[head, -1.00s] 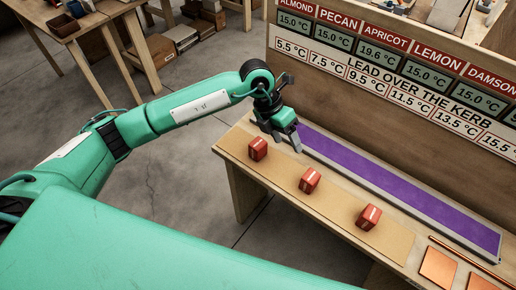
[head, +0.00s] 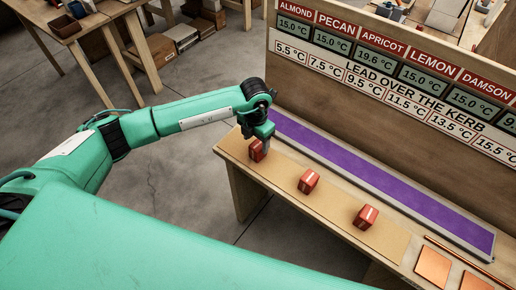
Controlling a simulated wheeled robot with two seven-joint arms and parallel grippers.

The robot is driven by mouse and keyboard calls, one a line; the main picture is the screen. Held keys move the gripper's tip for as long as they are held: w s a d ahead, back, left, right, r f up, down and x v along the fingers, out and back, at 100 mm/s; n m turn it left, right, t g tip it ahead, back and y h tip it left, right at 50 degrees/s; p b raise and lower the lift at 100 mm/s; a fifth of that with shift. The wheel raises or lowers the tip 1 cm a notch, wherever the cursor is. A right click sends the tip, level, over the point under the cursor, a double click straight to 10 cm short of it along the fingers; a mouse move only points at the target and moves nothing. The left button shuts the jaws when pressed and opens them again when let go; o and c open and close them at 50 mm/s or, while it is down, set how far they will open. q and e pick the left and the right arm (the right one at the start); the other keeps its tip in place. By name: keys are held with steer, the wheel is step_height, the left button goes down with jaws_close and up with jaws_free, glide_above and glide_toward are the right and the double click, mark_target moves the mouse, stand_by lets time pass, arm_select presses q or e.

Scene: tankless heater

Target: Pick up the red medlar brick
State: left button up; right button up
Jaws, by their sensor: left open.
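Three red bricks with pale marks on top sit in a row on a tan mat (head: 338,212) on the wooden bench. The left brick (head: 255,151) is partly hidden by my left gripper (head: 266,148). The middle brick (head: 308,181) and the right brick (head: 366,217) stand clear. I cannot read which one is the medlar brick. My left gripper points down at the left brick, open, with its fingers at or just beside it. Whether it touches the brick I cannot tell. My right gripper is not in view.
A purple strip (head: 380,187) in a grey frame runs behind the mat. An upright board (head: 400,110) with labels and temperatures stands behind it. Copper plates (head: 433,264) and a copper rod (head: 465,257) lie at the right. Another table (head: 95,22) is far left.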

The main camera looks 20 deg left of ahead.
mark_target(258, 144)
arm_select(q)
steer(key=f+p, duration=0.1)
steer(key=f, duration=0.2)
steer(key=shift+w+d+f+p, duration=0.1)
steer(key=shift+d+f+p, duration=0.2)
steer(key=shift+d+p, duration=0.05)
steer(key=shift+f, duration=0.5)
steer(key=c, duration=1)
steer(key=shift+c, duration=1.1)
steer(key=shift+r, duration=0.1)
